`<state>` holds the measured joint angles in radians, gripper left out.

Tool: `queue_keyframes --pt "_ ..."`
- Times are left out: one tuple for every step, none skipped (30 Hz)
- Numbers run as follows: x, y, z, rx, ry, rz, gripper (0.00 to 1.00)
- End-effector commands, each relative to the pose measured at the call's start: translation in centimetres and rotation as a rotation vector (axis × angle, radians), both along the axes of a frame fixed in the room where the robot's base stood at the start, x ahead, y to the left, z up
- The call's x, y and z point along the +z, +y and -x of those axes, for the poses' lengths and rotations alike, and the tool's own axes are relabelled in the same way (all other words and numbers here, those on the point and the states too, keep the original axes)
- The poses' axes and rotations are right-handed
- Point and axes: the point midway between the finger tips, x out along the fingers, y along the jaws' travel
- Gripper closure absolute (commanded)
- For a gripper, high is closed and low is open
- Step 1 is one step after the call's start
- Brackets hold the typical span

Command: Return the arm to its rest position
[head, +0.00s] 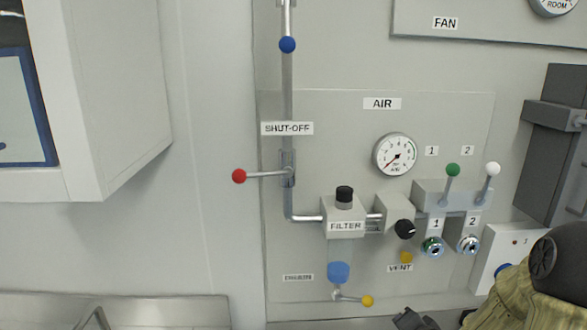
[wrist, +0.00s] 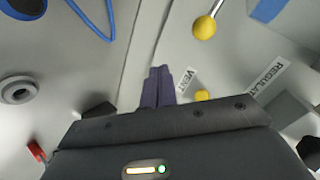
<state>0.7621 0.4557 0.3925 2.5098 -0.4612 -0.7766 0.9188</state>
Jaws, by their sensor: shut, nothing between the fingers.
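My gripper shows in the wrist view (wrist: 158,86), its two dark fingers together with nothing between them. In the head view, my arm (head: 545,285) in its khaki cover comes in at the lower right. A dark part at the bottom edge, left of the arm, looks like a piece of my gripper; the rest is cut off. The air panel (head: 330,115) stands behind it. In the wrist view, the fingers point toward the pale panel, left of the VENT label (wrist: 188,84). I cannot tell how far they are from it.
The panel carries a red-knobbed lever (head: 239,176), a filter (head: 345,217), a gauge (head: 395,154), green (head: 453,170) and white (head: 493,169) levers, and a yellow drain knob (head: 367,301). A white cabinet (head: 110,100) juts out at left. The wall between cabinet and panel is clear.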

Motion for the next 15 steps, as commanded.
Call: queue_keyframes --pt "-0.2 1.0 0.4 0.041 0.056 0.078 1.0" --pt "-0.4 1.4 0.8 0.063 0.093 0.122 1.0" --pt "-0.6 2.0 1.4 0.094 0.14 0.178 1.0" --pt "-0.7 2.3 1.9 0.117 0.175 0.219 1.0" --pt "-0.8 2.7 2.3 0.141 0.209 0.257 1.0" --pt "-0.9 3.2 3.0 0.174 0.253 0.306 1.0" --pt "-0.9 3.6 3.6 0.2 0.287 0.341 1.0" --pt "-0.9 4.0 4.2 0.226 0.319 0.373 1.0" --pt "-0.8 4.5 5.0 0.261 0.36 0.413 1.0" --pt "-0.8 4.9 5.7 0.291 0.392 0.442 1.0" --pt "-0.7 5.3 6.3 0.319 0.421 0.469 1.0" --pt "-0.5 5.9 7.2 0.359 0.459 0.5 1.0" --pt "-0.4 6.4 8.0 0.391 0.488 0.522 1.0" --pt "-0.2 6.8 8.7 0.423 0.513 0.542 1.0" --pt "0.0 7.5 9.7 0.468 0.548 0.565 1.0"
